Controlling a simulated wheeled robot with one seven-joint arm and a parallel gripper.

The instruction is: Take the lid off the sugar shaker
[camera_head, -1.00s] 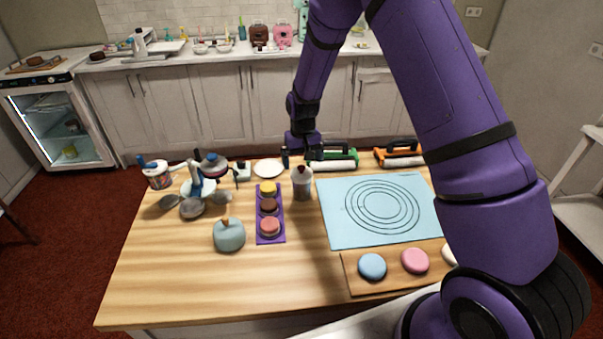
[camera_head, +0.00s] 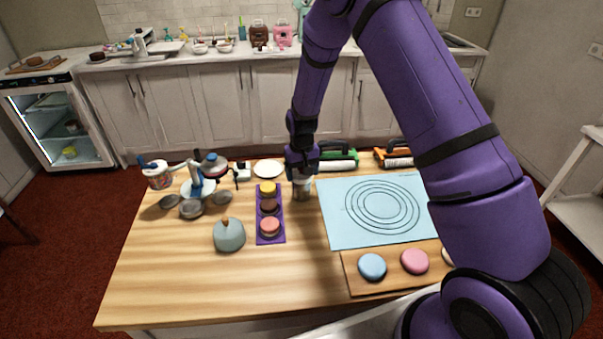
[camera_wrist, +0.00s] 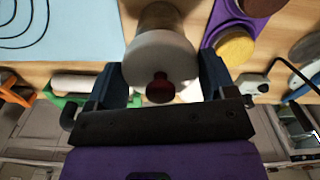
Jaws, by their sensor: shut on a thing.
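The sugar shaker (camera_head: 303,191) stands upright on the wooden table, between the purple tray and the blue mat. In the head view my gripper (camera_head: 302,172) is over its top and hides the lid. In the wrist view the pale rounded lid (camera_wrist: 160,58) with a dark red knob sits between my two fingers, and my gripper (camera_wrist: 162,85) is shut on it. The shaker's body (camera_wrist: 158,15) shows beyond the lid. Whether the lid is seated or slightly raised cannot be told.
The purple tray (camera_head: 262,238) with several round cakes is close on the left. The blue mat (camera_head: 335,230) lies on the right. A green-handled roller (camera_head: 340,160) and a white plate (camera_head: 268,168) are behind. A blue-grey apple-shaped pot (camera_head: 229,236) stands front left.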

